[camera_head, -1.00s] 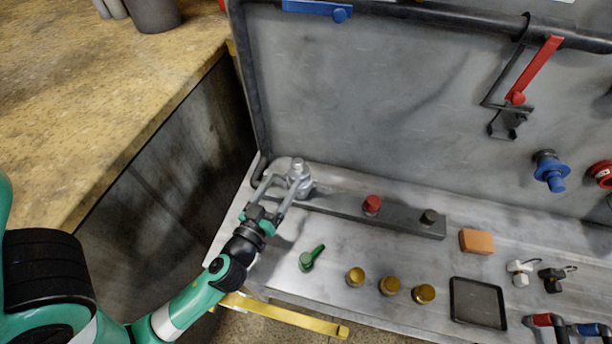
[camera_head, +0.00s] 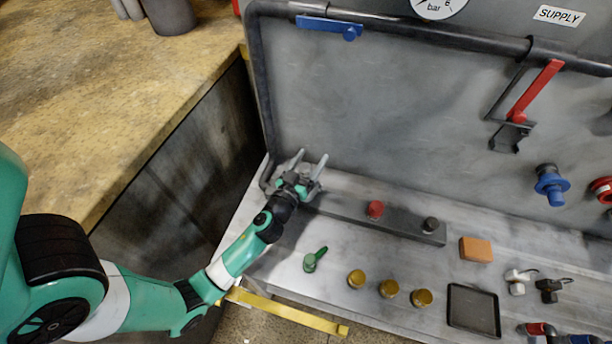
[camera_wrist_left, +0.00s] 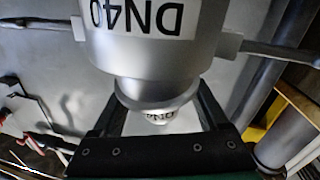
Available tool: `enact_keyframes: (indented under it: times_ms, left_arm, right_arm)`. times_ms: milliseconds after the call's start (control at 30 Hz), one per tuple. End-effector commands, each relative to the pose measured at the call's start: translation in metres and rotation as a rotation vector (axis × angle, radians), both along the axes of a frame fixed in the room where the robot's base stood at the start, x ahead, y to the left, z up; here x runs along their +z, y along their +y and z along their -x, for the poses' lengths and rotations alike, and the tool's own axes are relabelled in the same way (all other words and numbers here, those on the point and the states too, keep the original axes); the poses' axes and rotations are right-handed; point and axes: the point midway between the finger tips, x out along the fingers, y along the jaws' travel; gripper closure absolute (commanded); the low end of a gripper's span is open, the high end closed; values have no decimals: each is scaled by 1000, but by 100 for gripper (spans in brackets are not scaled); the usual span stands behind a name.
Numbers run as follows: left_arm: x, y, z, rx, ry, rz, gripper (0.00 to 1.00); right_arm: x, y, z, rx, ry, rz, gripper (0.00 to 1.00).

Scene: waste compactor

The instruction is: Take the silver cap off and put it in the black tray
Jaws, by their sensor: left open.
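My left gripper (camera_head: 309,164) is open over the left end of the workbench, its two pale fingers spread and pointing toward the back panel. In the left wrist view, a silver cylindrical part (camera_wrist_left: 155,52) with a DN40 label fills the top middle, between and beyond the dark fingers; it narrows to a collar, with a second, smaller label below. I cannot tell where the cap ends and its fitting begins, or whether the fingers touch it. In the head view the gripper hides most of this part. The black tray (camera_head: 473,311) lies empty at the front right.
A dark rail (camera_head: 340,208) carries a red cap (camera_head: 375,209) and a dark cap (camera_head: 430,224). A green handle (camera_head: 315,259), several brass caps (camera_head: 389,288) and an orange block (camera_head: 475,249) lie on the bench. A yellow bar (camera_head: 290,314) runs along the front edge.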

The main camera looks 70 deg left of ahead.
Motion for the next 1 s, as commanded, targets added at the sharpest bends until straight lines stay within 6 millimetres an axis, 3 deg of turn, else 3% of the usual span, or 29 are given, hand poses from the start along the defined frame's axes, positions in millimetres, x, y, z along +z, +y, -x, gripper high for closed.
enact_keyframes:
  times_ms: [133,533,1000]
  left_arm:
    - [0,0,0,0,0,0,27]
    - [0,0,1,0,0,0,99]
    - [6,0,1,0,0,-1,100]
  right_arm:
    - [0,0,0,0,0,0,79]
    - [0,0,0,0,0,0,79]
    - [4,0,0,0,0,0,79]
